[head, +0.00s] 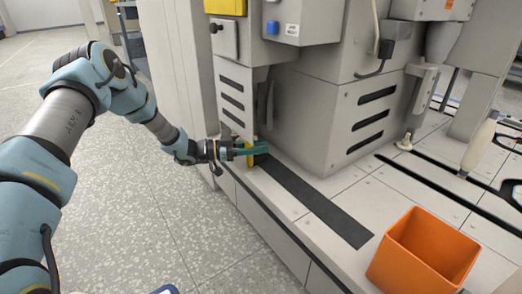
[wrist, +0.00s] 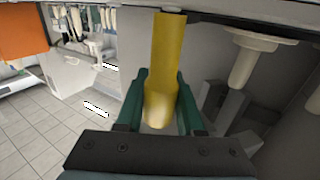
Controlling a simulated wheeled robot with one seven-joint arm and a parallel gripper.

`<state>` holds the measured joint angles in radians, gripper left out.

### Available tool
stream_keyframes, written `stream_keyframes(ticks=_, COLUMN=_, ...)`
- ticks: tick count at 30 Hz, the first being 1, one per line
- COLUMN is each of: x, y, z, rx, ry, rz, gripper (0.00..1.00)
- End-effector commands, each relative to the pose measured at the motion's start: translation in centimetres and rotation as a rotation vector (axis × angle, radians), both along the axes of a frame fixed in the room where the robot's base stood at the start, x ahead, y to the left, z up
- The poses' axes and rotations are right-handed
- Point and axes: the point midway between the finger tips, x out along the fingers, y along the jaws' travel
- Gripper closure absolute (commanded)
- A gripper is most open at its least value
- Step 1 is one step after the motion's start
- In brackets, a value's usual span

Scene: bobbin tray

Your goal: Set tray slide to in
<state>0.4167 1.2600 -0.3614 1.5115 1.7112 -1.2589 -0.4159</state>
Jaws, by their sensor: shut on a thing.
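My gripper (head: 259,148) has green fingers and is at the near edge of the grey machine deck, at the left end of a dark strip. A yellow upright handle (head: 250,157) stands between the fingers. In the wrist view the yellow handle (wrist: 166,65) runs between the two green fingers (wrist: 160,105), which are shut on it. The dark flat strip (head: 320,205) runs along the deck from the handle towards the orange bin. I cannot tell which part is the tray slide itself; the fingers hide part of the handle's lower end.
An orange bin (head: 425,212) stands on the deck at lower right; it also shows in the wrist view (wrist: 20,36). A grey vented cabinet (head: 325,110) rises just behind the strip. Cream knobs (head: 478,145) stand in dark slots at right. Open floor (head: 150,230) lies at left.

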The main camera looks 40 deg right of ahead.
Motion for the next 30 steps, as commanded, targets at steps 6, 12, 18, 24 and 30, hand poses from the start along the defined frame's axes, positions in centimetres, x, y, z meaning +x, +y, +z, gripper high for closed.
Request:
stream_keyframes(ticks=6, x=0.8, y=0.0, z=-0.1, rx=0.003, ry=-0.006, rz=0.018, gripper=0.5)
stream_keyframes(ticks=12, x=0.6, y=0.0, z=0.0, rx=0.001, ry=-0.005, rz=0.014, gripper=0.34)
stream_keyframes(ticks=18, x=0.5, y=0.1, z=0.0, rx=0.001, ry=-0.004, rz=0.011, gripper=0.34)
stream_keyframes(ticks=24, x=1.6, y=1.8, z=0.2, rx=0.002, ry=-0.005, rz=0.014, gripper=0.34)
stream_keyframes(ticks=30, x=3.6, y=5.3, z=0.3, rx=0.003, ry=-0.005, rz=0.015, gripper=0.34)
